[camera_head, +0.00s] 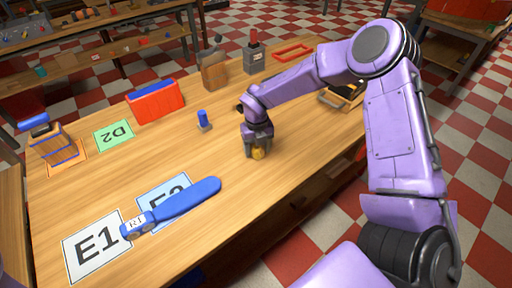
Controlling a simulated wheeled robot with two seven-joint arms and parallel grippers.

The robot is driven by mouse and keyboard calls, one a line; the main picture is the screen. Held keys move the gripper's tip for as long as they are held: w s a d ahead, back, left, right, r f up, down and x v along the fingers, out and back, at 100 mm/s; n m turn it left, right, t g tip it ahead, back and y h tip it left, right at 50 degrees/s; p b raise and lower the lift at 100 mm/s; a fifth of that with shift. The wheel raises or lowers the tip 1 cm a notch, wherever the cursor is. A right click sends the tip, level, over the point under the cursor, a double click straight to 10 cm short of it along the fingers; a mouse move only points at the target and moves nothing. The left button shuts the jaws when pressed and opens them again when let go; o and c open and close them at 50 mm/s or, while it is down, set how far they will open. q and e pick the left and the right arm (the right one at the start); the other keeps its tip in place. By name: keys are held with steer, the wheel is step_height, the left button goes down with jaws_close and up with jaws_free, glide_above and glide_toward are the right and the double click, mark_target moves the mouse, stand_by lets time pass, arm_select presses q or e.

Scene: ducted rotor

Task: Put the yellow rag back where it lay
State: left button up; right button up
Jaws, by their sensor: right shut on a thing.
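My right gripper (258,150) points down at the middle of the wooden table (225,240). It is shut on the yellow rag (258,154), a small bit of which shows below the fingers. The rest of the rag is hidden by the gripper. The rag is at or very near the table surface; I cannot tell whether it touches. My left gripper is not in view.
A blue tool (185,202) labelled R1 lies across a blue card (160,190), beside the E1 card (92,245). A green D2 card (114,134), a red bin (156,102), a blue-topped peg (204,120) and a wooden holder (213,72) stand behind. The front right tabletop is clear.

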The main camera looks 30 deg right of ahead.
steer(key=shift+f, duration=0.2)
steer(key=o, duration=1)
steer(key=shift+r, duration=0.25)
step_height(320, 180, up, 12)
steer(key=shift+a+b, duration=0.1)
steer(key=shift+b, duration=0.65)
